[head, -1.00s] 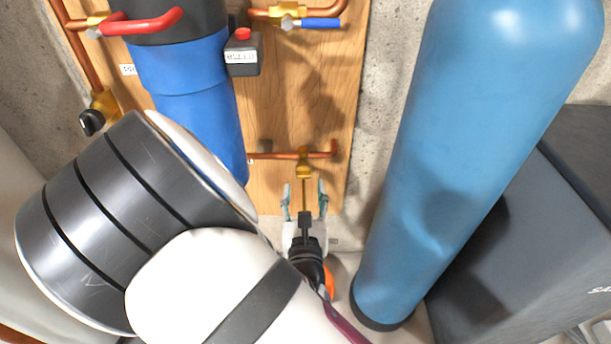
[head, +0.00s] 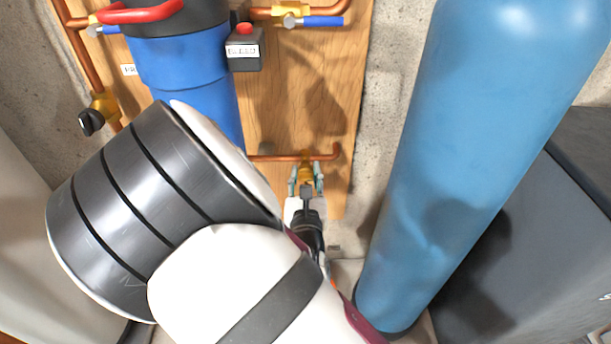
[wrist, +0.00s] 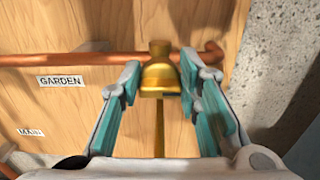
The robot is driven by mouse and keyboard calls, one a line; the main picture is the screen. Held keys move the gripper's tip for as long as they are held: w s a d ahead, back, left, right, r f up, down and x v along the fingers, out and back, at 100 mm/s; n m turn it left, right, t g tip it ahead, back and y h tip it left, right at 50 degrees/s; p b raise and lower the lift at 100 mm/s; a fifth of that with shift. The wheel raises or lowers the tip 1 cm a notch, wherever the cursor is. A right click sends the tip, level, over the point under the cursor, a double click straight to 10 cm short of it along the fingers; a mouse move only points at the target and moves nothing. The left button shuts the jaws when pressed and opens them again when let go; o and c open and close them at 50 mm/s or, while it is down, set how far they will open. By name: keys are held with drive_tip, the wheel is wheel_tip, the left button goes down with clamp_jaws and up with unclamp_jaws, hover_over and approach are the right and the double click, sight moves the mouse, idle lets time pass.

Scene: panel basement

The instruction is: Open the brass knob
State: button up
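The brass knob (wrist: 160,78) sits on a copper pipe in the middle of the wrist view, with a thin brass stem below it. In the head view the brass fitting (head: 306,157) is at the lower part of the wooden board, partly hidden by my gripper. My gripper (wrist: 160,64) is open, with one teal-padded finger on each side of the knob. Gaps show between the fingers and the knob. In the head view my gripper (head: 306,171) reaches up to the fitting from below.
A GARDEN label (wrist: 60,81) and a MAIN label (wrist: 31,132) are left of the knob. A blue filter housing (head: 190,85) hangs at upper left, with a black box with a red button (head: 244,47) beside it. A tall blue tank (head: 465,150) stands close on the right.

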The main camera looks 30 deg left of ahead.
drive_tip(key=shift+n+p, duration=0.4)
drive_tip(key=shift+p, duration=0.15)
drive_tip(key=n+p, duration=0.2)
drive_tip(key=p, duration=0.2)
drive_tip(key=shift+s+r+n, duration=0.1)
drive_tip(key=shift+n, duration=0.3)
drive_tip(key=n+p, duration=0.4)
drive_tip(key=p, duration=0.1)
drive_tip(key=shift+a, duration=0.1)
drive_tip(key=n+p, duration=0.1)
drive_tip(key=n, duration=0.1)
drive_tip(key=n+p, duration=0.1)
drive_tip(key=n, duration=0.1)
drive_tip(key=n+p, duration=0.1)
drive_tip(key=shift+s+a+f+n+p, duration=0.1)
drive_tip(key=shift+f+n+p, duration=0.2)
drive_tip(key=shift+n+p, duration=0.1)
drive_tip(key=shift+f+n+p, duration=0.15)
drive_tip(key=shift+n+p, duration=0.65)
drive_tip(key=shift+n, duration=0.8)
drive_tip(key=o, duration=1.1)
drive_tip(key=shift+n, duration=0.3)
